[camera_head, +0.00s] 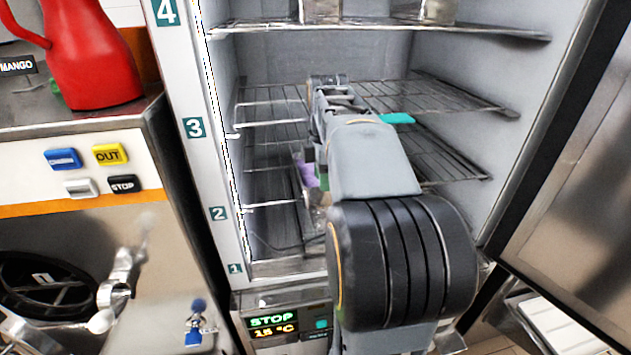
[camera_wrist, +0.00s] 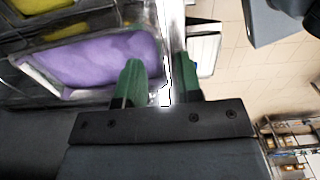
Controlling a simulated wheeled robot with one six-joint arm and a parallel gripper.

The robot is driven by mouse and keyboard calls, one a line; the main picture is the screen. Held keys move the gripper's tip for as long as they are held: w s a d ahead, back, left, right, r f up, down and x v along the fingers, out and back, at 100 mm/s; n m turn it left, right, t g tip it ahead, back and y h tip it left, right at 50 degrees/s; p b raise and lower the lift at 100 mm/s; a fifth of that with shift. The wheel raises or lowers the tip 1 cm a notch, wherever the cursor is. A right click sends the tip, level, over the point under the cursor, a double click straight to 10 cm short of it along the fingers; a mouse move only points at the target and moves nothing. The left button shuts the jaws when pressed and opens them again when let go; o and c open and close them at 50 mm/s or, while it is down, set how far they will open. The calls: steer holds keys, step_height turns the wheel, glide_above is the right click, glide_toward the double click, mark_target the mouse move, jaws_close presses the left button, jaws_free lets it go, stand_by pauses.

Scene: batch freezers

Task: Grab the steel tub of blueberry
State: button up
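A steel tub (camera_wrist: 72,92) with purple contents (camera_wrist: 105,62), a colour that fits blueberry, is at the upper left of the wrist view. The purple also shows low in the freezer in the head view (camera_head: 308,173), left of my arm. My gripper (camera_wrist: 158,78) has two green fingers with a gap between them, so it is open. The left finger overlaps the tub's near right corner, and the right finger is just outside its right side. I cannot tell whether either finger touches the tub. In the head view my arm hides most of the gripper and tub.
Another tub with yellow contents (camera_wrist: 45,50) lies beyond the purple one in the wrist view. Wire shelves (camera_head: 440,95) run above and beside my arm. The freezer's numbered left frame (camera_head: 195,128) and open door (camera_head: 575,180) bound the opening. A red jug (camera_head: 92,65) stands left.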

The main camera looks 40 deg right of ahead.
mark_target(323, 208)
steer(key=shift+a+f+p, duration=0.15)
steer(key=shift+f+p, duration=0.1)
steer(key=shift+f, duration=1.1)
steer(key=shift+a+f+p, duration=0.1)
steer(key=shift+f+p, duration=0.1)
steer(key=shift+f, duration=1.15)
steer(key=shift+c, duration=0.2)
jaws_close()
steer(key=shift+r, duration=0.1)
